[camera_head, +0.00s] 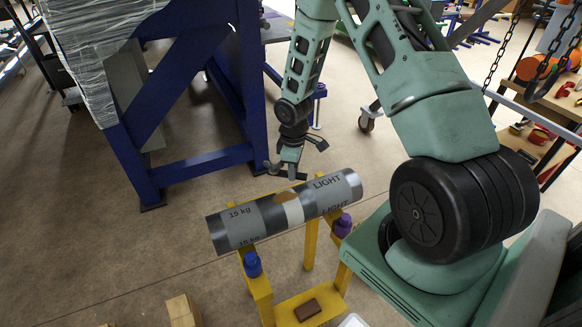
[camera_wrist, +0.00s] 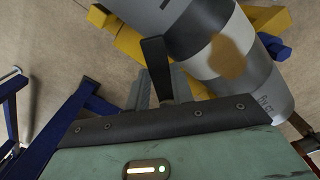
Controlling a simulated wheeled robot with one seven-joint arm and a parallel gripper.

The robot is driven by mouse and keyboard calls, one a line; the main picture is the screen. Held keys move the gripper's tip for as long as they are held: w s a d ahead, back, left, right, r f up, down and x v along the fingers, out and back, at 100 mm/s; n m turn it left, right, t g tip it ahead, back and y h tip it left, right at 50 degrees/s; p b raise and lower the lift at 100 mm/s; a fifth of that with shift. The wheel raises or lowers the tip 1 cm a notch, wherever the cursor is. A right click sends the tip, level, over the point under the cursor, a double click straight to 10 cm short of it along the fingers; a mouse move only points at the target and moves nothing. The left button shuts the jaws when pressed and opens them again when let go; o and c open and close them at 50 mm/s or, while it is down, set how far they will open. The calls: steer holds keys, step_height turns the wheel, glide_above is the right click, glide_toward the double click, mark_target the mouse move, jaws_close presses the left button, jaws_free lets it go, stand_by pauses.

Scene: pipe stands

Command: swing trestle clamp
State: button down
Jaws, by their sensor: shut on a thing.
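A grey pipe (camera_head: 244,224) marked "15 kg" and "LIGHT" lies across the yellow trestle (camera_head: 310,242). It has a white band and a tan patch, which also show on the pipe in the wrist view (camera_wrist: 268,85). My gripper (camera_head: 285,174) is at the pipe's far side, near its middle. In the wrist view my gripper (camera_wrist: 160,85) is shut on a dark upright bar (camera_wrist: 154,62), which seems to be the trestle clamp. The clamp's lower part and its hinge are hidden. I cannot tell whether the bar touches the pipe.
Blue-purple knobs (camera_head: 252,265) stand on the trestle at the pipe's near side. A brown block (camera_head: 307,310) lies on its lower shelf. A large blue frame (camera_head: 180,95) stands at the back left. A wooden block (camera_head: 182,310) is at the front left. Floor between is clear.

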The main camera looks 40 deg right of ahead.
steer(key=shift+w+d+n+p, duration=0.35)
steer(key=shift+w+n+p, duration=0.3)
steer(key=shift+n, duration=0.6)
steer(key=shift+w+d+n+p, duration=0.45)
steer(key=shift+n+p, duration=0.35)
steer(key=shift+n, duration=0.5)
steer(key=shift+w+d+n+p, duration=0.3)
steer(key=shift+w+n+p, duration=0.35)
steer(key=shift+n, duration=0.6)
steer(key=c, duration=1.2)
jaws_free()
steer(key=shift+s, duration=0.1)
steer(key=shift+r, duration=0.15)
step_height(320, 180, up, 17)
